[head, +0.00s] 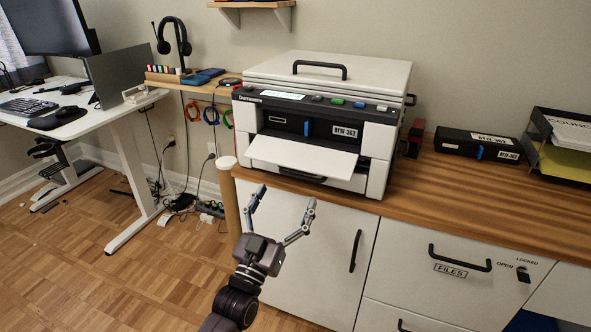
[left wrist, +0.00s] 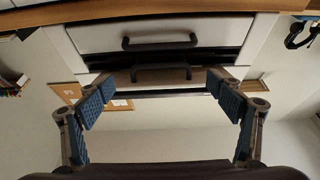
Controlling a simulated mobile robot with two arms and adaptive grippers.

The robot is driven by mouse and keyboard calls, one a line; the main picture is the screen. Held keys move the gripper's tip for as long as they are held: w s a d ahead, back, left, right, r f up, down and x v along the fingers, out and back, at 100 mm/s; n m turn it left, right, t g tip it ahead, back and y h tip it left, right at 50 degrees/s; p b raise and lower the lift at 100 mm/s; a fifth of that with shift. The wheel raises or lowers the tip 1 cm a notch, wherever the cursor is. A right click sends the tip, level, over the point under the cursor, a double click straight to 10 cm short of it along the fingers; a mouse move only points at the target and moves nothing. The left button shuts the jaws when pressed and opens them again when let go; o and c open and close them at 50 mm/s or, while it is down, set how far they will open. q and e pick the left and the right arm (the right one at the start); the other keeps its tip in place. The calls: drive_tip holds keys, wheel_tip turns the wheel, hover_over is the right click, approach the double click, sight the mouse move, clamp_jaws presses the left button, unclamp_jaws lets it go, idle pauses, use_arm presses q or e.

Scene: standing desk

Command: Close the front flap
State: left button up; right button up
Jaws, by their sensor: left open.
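The white front flap (head: 303,157) of the printer-like machine (head: 325,80) stands open in the head view. It sticks out roughly level from the machine's front, below a black panel. My left gripper (head: 287,197) is open and empty, in front of and lower than the flap in the picture, apart from it. In the left wrist view the scene is upside down. The open fingers (left wrist: 155,85) spread to both sides, with white machine surfaces and two black handles beyond them. Which surface there is the flap I cannot tell for sure. My right gripper is not in view.
The machine stands on a wooden counter (head: 425,195) above white cabinets (head: 300,255). A black box (head: 478,145) and a paper tray (head: 560,140) stand to the right. A desk (head: 65,118) is at the left.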

sight(296, 176)
use_arm(q)
drive_tip(key=shift+b+x, duration=0.3)
drive_tip(key=shift+x, duration=2.95)
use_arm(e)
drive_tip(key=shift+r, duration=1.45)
use_arm(q)
drive_tip(key=c, duration=1.4)
drive_tip(key=shift+r, duration=0.1)
